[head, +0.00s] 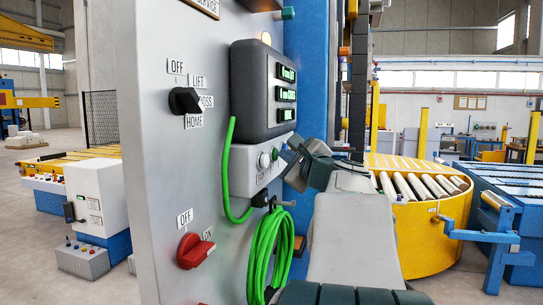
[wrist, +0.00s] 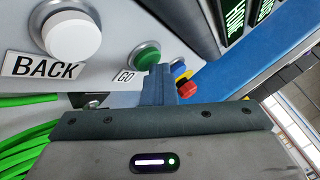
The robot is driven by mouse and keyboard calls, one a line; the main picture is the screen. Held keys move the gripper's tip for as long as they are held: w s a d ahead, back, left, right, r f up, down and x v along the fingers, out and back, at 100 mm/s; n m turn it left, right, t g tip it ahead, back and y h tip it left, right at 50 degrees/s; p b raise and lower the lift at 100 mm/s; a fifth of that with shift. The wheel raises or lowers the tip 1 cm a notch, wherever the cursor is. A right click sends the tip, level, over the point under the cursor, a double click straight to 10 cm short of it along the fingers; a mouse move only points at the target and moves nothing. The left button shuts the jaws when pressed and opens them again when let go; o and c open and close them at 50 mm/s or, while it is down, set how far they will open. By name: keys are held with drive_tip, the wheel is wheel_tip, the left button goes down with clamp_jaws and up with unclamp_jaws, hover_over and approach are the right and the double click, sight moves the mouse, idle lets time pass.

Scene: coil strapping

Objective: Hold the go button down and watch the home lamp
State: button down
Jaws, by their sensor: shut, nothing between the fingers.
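The green go button (wrist: 146,55) sits beside its GO label in the wrist view, on a pale button box (head: 250,168). It also shows in the head view (head: 276,153). My gripper (wrist: 160,72) is shut and empty, its fingertips over the button's lower right edge; it also shows in the head view (head: 288,152). I cannot tell whether the tips touch the button or whether it is pressed in. A lit warm-coloured lamp (head: 265,38) shows behind the display box; no label is readable, so I cannot tell whether it is the home lamp.
A white BACK button (wrist: 72,35) is left of the go button. Red, yellow and blue parts (wrist: 186,85) lie just right of my fingers. A green cable coil (head: 268,250) hangs below the box. A black selector (head: 185,101) and red switch (head: 195,250) are on the cabinet.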

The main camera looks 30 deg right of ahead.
drive_tip(key=shift+s+d, duration=0.45)
drive_tip(key=shift+s, duration=0.1)
drive_tip(key=shift+s+d+b, duration=0.3)
drive_tip(key=shift+s+d, duration=1.35)
drive_tip(key=shift+s, duration=0.3)
